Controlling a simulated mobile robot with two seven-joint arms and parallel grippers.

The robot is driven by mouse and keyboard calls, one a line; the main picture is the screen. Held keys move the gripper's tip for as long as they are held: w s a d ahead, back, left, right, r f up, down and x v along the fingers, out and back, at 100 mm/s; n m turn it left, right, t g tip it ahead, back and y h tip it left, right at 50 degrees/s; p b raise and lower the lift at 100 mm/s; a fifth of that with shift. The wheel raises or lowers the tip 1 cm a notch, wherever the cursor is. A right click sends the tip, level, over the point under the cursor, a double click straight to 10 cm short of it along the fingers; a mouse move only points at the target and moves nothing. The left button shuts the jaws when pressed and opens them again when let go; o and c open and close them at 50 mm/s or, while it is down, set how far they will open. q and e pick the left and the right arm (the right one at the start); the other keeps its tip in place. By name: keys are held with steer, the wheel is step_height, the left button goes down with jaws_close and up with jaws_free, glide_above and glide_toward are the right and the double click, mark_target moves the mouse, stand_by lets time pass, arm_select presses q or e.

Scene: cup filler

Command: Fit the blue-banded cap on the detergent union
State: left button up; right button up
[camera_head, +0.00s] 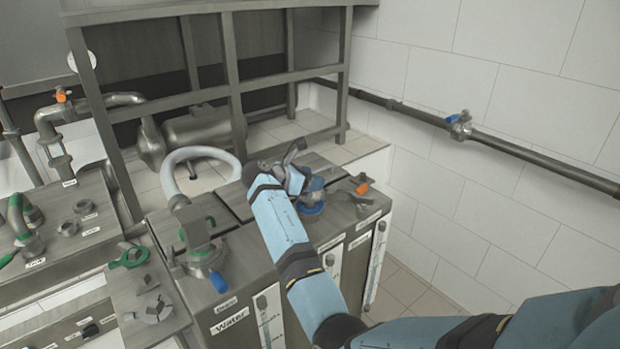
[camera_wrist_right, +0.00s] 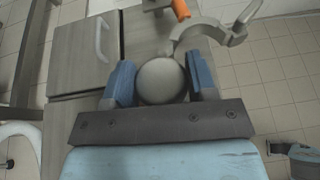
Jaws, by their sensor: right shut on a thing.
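My right gripper (camera_head: 308,184) is above the right part of the steel cabinet top. In the right wrist view my right gripper (camera_wrist_right: 162,84) has its two blue fingers shut on a round grey cap (camera_wrist_right: 162,80). Only its smooth domed top shows, and its band is hidden there. In the head view a blue ring (camera_head: 312,208) shows just below the gripper, at a fitting on the cabinet. I cannot tell whether the cap touches the union, as the gripper covers that spot. A curved metal clamp arm (camera_wrist_right: 212,35) stands open just beyond the cap. My left gripper is not in view.
A pale hose (camera_head: 203,152) loops to a blue-handled fitting (camera_head: 200,250) on the left. A loose open clamp (camera_head: 153,309) lies on the lower left counter. A wall pipe runs behind.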

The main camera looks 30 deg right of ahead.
steer(key=shift+f, duration=0.45)
steer(key=shift+f+p, duration=0.65)
steer(key=shift+f, duration=0.45)
steer(key=o, duration=1.2)
